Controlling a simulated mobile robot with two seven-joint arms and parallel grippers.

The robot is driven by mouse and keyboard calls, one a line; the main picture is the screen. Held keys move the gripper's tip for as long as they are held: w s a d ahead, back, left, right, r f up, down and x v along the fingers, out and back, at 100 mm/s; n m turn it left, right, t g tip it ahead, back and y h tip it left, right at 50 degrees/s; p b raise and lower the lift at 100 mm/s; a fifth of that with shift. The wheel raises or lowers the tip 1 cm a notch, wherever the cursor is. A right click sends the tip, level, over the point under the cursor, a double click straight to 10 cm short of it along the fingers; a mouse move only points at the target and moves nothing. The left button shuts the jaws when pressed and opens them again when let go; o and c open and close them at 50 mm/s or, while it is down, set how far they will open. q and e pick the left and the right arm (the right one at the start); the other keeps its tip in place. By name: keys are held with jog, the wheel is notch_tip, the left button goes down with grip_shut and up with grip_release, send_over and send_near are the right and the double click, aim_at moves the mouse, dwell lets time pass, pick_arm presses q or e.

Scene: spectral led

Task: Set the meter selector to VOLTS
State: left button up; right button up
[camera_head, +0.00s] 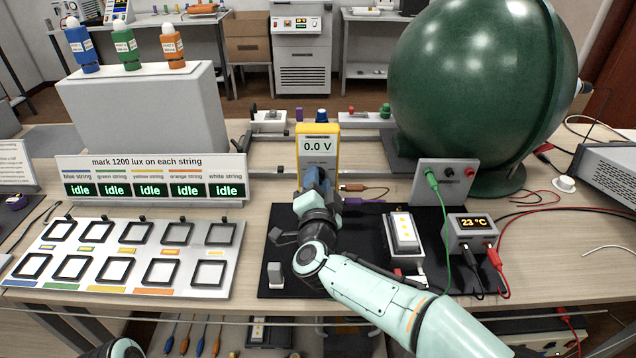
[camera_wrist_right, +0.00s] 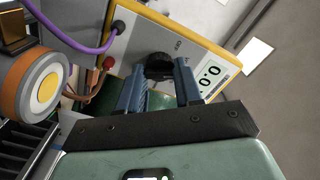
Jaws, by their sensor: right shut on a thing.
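The yellow meter (camera_head: 331,133) stands upright on the bench and its display reads 0.0 V. It also shows in the right wrist view, tilted, with its display (camera_wrist_right: 208,78) at the right. The black round selector knob (camera_wrist_right: 159,66) is on the meter's grey face. My right gripper (camera_head: 318,180) is in front of the meter's lower face and hides the knob in the head view. In the right wrist view its two blue fingers (camera_wrist_right: 160,83) are shut on the knob, one on each side. The knob's pointing direction is unclear. My left gripper is not in view.
An orange lead (camera_head: 352,188) and a purple lead (camera_head: 365,202) run right from the meter. A black mat (camera_head: 345,275) holds a light panel (camera_head: 403,232) and a temperature box (camera_head: 470,233). A large green sphere (camera_head: 480,80) stands behind right.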

jog(key=o, duration=1)
jog(key=shift+o, duration=0.2)
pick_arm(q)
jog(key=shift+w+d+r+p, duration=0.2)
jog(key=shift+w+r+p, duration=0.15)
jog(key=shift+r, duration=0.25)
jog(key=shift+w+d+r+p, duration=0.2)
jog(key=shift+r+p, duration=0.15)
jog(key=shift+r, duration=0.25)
pick_arm(e)
jog(key=s, duration=1.3)
jog(key=shift+s, duration=0.2)
